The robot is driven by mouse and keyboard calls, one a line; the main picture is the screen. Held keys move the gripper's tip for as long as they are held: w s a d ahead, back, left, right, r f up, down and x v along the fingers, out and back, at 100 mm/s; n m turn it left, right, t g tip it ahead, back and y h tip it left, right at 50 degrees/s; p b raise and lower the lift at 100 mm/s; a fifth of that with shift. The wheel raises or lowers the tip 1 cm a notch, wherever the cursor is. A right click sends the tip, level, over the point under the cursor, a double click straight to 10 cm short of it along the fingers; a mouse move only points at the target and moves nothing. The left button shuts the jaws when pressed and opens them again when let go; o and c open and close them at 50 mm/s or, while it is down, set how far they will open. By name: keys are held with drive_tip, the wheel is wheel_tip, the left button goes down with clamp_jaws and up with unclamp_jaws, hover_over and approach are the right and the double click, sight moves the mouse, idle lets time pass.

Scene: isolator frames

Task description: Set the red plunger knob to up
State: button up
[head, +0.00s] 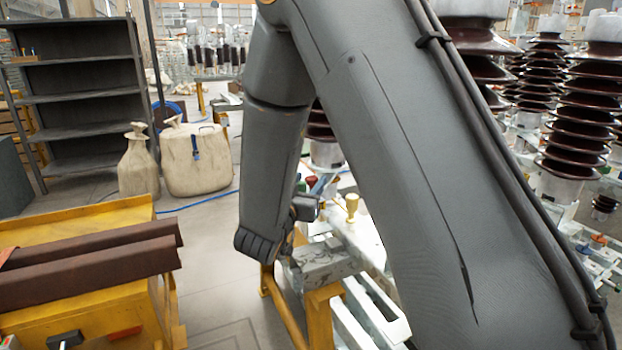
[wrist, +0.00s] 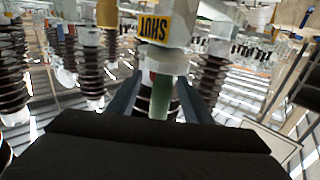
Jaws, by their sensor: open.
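My gripper (wrist: 158,88) shows in the wrist view as two blue-grey fingers, spread apart with a gap between them. Between the fingers, in the picture, is a green cylinder (wrist: 161,98) with a small patch of red (wrist: 152,75) near its top. I cannot tell whether the fingers touch it or how far ahead it is. In the head view a small red knob (head: 311,181) shows just beyond my wrist, largely hidden by my arm. Its height setting cannot be made out. A brass-coloured knob (head: 351,204) stands to its right on a pale frame.
Brown ribbed insulators (head: 580,125) crowd the right side. A yellow bench (head: 75,225) with brown beams stands at left. A dark shelf (head: 80,95) and cloth sacks (head: 195,160) are behind. Open floor (head: 215,275) lies between bench and frame. A yellow label (wrist: 154,27) shows in the wrist view.

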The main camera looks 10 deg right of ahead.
sight(311, 177)
drive_tip(key=shift+x, duration=1.3)
clamp_jaws()
drive_tip(key=shift+r+p, duration=1)
drive_tip(key=shift+r, duration=0.2)
unclamp_jaws()
drive_tip(key=shift+f, duration=0.1)
